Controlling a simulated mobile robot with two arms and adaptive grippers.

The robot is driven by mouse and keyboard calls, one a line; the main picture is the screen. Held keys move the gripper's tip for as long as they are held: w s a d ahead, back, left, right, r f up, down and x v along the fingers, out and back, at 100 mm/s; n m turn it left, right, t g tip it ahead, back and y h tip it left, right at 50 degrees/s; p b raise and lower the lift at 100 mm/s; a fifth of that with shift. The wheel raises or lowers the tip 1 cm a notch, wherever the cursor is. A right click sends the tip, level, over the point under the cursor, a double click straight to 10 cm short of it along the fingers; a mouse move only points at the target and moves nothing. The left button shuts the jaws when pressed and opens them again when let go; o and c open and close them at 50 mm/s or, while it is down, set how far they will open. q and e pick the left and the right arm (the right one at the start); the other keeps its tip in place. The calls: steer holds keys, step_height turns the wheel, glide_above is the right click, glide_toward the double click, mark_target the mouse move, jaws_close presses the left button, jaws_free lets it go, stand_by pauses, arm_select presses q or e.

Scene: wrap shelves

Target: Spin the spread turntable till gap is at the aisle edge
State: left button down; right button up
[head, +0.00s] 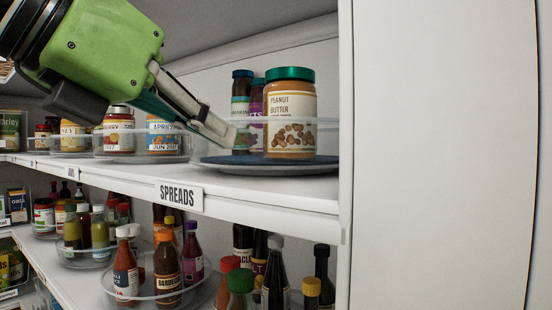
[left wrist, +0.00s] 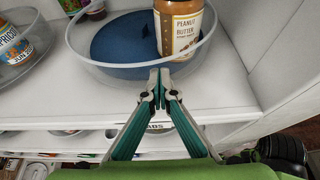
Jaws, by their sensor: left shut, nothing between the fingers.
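The spreads turntable (head: 268,168) is a round grey tray with a blue floor and a clear rim, on the upper shelf above the SPREADS label (head: 180,195). A peanut butter jar (head: 290,112) with a teal lid stands on its right part. Two dark bottles (head: 241,100) stand behind the jar. In the left wrist view, bare blue floor (left wrist: 115,45) shows left of the jar (left wrist: 181,25). My left gripper (head: 226,135) is shut and empty, its tips at the turntable's front rim; I cannot tell whether they touch. My right gripper is not in view.
A white upright panel (head: 345,120) closes the shelf just right of the turntable. Another clear-rimmed turntable with jars (head: 163,135) stands to the left. The lower shelf holds sauce bottles (head: 167,265). The upper shelf's front strip (left wrist: 215,95) is bare.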

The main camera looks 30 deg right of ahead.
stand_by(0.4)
arm_select(q)
steer(key=shift+s+d+b, duration=0.3)
steer(key=shift+s+d, duration=0.2)
steer(key=shift+s, duration=0.15)
steer(key=shift+s+d, duration=0.25)
